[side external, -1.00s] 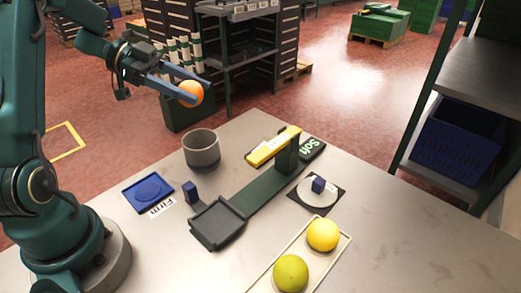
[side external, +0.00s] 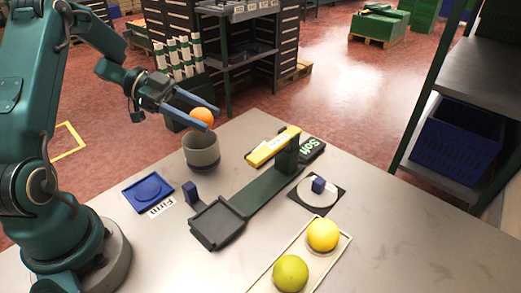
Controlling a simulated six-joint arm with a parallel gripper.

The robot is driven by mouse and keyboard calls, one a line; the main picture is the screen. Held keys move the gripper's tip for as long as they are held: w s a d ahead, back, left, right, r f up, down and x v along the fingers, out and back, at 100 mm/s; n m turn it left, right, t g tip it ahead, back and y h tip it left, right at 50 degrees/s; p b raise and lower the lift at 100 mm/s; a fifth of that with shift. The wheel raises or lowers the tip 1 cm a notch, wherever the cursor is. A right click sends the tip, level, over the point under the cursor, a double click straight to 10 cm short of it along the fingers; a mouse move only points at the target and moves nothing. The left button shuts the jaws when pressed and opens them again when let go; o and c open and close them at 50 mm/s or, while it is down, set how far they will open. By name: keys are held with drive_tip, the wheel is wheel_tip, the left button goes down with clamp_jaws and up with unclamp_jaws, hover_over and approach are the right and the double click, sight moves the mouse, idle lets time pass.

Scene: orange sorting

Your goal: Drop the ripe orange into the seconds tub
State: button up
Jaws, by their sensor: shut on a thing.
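My gripper (side external: 207,119) is shut on the orange (side external: 203,117), the ripest-coloured fruit in view. It holds the fruit just above the grey round tub (side external: 201,153) at the back left of the table. The orange appears over the tub's far rim in the side view; its exact height above the opening is hard to tell. The tub's inside is mostly hidden by the gripper and the viewing angle. I see no label on the tub.
A tray (side external: 262,283) at the front holds a yellow fruit (side external: 323,235) and a green fruit (side external: 290,273). A green device with a dark pan (side external: 217,224) and yellow bar (side external: 272,147) stands mid-table. A blue "Firm" pad (side external: 148,192) and a "Soft" sign (side external: 311,149) flank it.

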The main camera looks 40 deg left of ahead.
drive_tip(key=o, duration=1.5)
drive_tip(key=shift+v, duration=2.6)
